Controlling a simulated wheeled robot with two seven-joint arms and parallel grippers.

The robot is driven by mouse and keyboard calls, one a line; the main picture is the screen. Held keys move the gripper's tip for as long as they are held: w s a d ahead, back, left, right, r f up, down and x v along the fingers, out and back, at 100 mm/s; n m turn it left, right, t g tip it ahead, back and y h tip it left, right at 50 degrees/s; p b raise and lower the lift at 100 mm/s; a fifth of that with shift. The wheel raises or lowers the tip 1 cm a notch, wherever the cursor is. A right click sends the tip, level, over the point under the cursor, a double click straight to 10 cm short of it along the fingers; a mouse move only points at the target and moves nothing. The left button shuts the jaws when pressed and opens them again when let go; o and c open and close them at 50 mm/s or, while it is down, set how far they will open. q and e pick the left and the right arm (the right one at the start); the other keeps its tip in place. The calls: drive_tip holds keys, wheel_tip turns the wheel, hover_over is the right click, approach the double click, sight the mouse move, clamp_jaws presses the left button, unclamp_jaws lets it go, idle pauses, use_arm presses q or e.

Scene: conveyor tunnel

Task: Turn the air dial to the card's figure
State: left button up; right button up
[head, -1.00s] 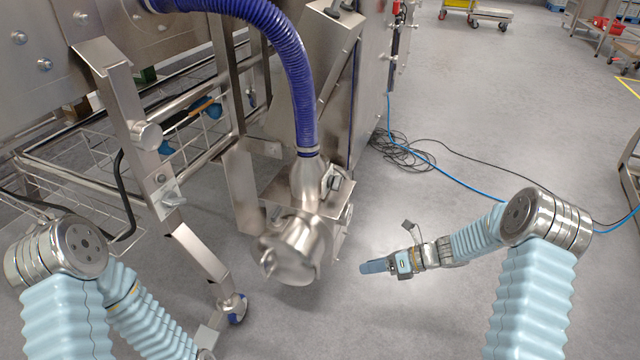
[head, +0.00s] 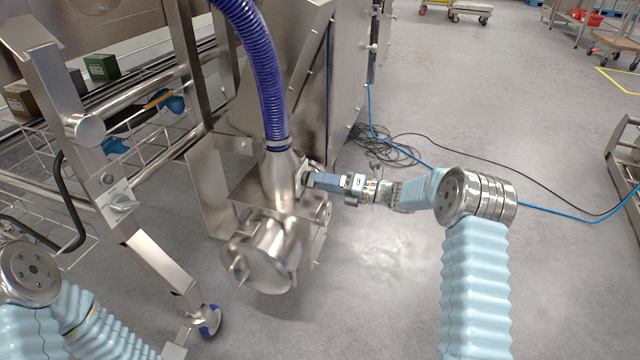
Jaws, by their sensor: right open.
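A small metal fitting (head: 302,175), which looks like the air dial, sits on the right side of the steel cone (head: 279,172) under the purple hose. It is small and partly covered by my right gripper (head: 309,180), so its setting and markings cannot be read. My right gripper reaches in from the right with its pale blue fingers open at the fitting; I cannot tell whether they touch it. No card with a readable figure shows.
The purple hose (head: 261,75) runs down to the cone above a round steel housing (head: 265,257). Cables (head: 385,152) lie on the floor.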

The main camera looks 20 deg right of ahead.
drive_tip(key=shift+x, duration=0.9)
clamp_jaws()
